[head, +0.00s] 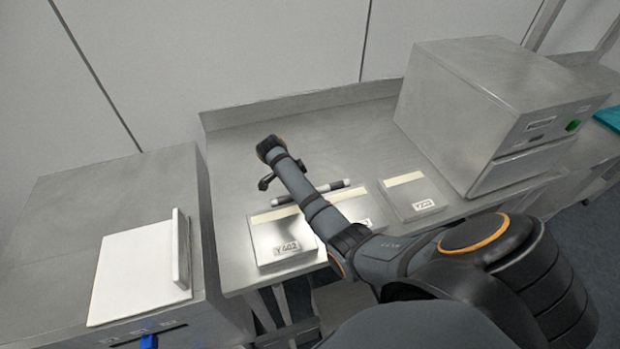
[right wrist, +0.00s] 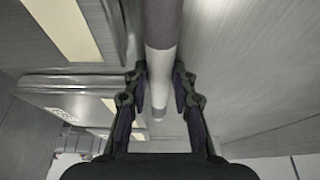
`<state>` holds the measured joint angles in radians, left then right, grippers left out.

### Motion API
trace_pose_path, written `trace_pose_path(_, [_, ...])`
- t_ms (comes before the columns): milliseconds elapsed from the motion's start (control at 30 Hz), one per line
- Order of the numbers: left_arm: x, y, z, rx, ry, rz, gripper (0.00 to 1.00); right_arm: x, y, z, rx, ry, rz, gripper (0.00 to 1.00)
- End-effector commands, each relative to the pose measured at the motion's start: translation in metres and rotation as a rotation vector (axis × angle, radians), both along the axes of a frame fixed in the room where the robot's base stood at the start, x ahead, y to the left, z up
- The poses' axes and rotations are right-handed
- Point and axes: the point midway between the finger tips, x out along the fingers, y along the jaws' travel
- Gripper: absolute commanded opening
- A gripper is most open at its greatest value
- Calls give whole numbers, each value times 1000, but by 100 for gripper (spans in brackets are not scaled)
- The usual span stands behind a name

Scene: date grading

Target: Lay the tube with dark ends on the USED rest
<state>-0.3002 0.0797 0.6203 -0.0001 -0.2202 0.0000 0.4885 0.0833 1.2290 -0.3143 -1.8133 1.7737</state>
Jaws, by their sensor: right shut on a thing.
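In the right wrist view my right gripper (right wrist: 159,80) is shut on the tube (right wrist: 160,62), with a finger on each side. A dark section and a white section show there, with a greyish tip. In the head view the gripper fingers are mostly hidden by the arm. I cannot read USED on any rest. My left gripper is out of view.
Labelled plates with cream strips stand on the steel bench (head: 235,180): a left one (head: 275,233), a partly covered middle one (head: 358,208) and a right one (head: 408,200). A steel box (head: 470,100) stands right. A white slab (head: 135,265) lies on the left cabinet.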

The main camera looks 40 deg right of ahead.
Motion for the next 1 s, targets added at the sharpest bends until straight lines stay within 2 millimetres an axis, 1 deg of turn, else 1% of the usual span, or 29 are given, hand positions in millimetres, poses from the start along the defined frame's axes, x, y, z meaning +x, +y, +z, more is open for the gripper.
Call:
trace_pose_path(167, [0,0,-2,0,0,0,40,0,0,2,1,-1,0,0])
trace_pose_path(267, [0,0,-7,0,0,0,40,1,0,8,0,-3,0,0])
trace_pose_path(400, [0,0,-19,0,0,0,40,2,0,28,-1,-6,-1,0])
trace_pose_path(533, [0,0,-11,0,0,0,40,-16,11,55,1,-4,0,0])
trace_pose_path(567, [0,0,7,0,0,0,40,-19,13,68,1,0,1,0])
trace_pose_path(600, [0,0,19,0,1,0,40,-24,15,76,1,1,1,0])
trace_pose_path(767, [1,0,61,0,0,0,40,-43,27,105,2,2,1,0])
trace_pose_path(800, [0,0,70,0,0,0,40,-53,34,109,4,4,2,0])
trace_pose_path(867, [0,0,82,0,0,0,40,-67,42,114,5,3,1,0])
trace_pose_path(1000, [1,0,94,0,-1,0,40,-93,59,122,5,1,1,0])
